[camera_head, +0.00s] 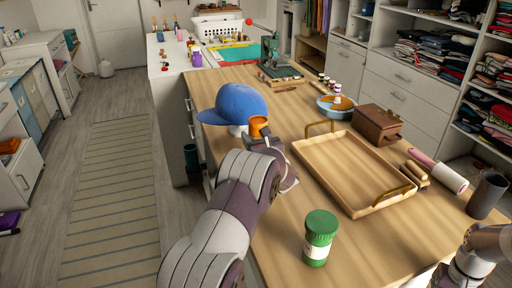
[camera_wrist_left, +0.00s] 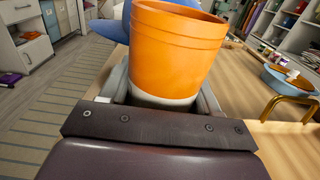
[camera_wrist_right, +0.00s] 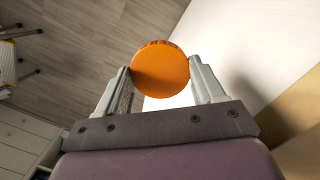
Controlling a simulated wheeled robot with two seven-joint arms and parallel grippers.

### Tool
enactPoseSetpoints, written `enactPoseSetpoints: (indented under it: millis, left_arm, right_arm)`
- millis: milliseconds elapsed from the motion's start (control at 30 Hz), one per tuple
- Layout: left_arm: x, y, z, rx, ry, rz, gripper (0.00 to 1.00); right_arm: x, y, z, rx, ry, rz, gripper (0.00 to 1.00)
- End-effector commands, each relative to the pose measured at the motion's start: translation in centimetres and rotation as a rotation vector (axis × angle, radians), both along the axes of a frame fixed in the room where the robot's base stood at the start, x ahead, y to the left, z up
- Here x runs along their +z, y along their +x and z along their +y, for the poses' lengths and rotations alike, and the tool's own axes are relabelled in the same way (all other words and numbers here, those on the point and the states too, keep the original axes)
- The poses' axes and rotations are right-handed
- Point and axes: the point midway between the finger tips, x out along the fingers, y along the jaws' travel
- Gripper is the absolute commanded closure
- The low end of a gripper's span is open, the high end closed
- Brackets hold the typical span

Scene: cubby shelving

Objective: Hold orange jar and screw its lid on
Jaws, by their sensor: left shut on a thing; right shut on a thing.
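The orange jar (camera_head: 259,126) is in my left gripper, near the blue cap in the head view. In the left wrist view the orange jar (camera_wrist_left: 172,50) has a pale lower band, and my left gripper (camera_wrist_left: 165,98) is shut around that lower part. In the head view only part of my right arm shows at the lower right; the lid and right fingertips are out of view.
A blue cap (camera_head: 236,103) sits close behind the jar. A green jar (camera_head: 319,238) stands at the table's front. A wooden tray (camera_head: 322,184) with handles lies right of the jar; a brown box (camera_head: 377,124), pink roller (camera_head: 438,171) and dark cup (camera_head: 487,195) are farther right.

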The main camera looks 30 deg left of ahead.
Motion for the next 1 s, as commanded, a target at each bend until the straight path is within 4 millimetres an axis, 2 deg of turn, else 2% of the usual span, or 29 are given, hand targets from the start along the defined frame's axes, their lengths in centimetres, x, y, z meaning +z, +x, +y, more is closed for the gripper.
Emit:
enactPoseSetpoints:
  millis: [333, 633, 1000]
  left_arm:
    - [-0.2, 0.1, 0.1, -0.001, 0.001, -0.001, 0.93]
    - [-4.0, 0.1, 0.1, -0.001, 0.001, 0.002, 0.93]
    - [-4.4, 0.1, 0.1, -0.001, 0.001, -0.001, 0.93]
  right_arm:
    - [0.0, 0.0, 0.0, 0.000, 0.000, 0.000, 0.60]
    - [0.4, 0.0, 0.0, 0.000, 0.000, 0.000, 0.60]
    - [-0.2, 0.0, 0.0, 0.000, 0.000, 0.000, 0.60]
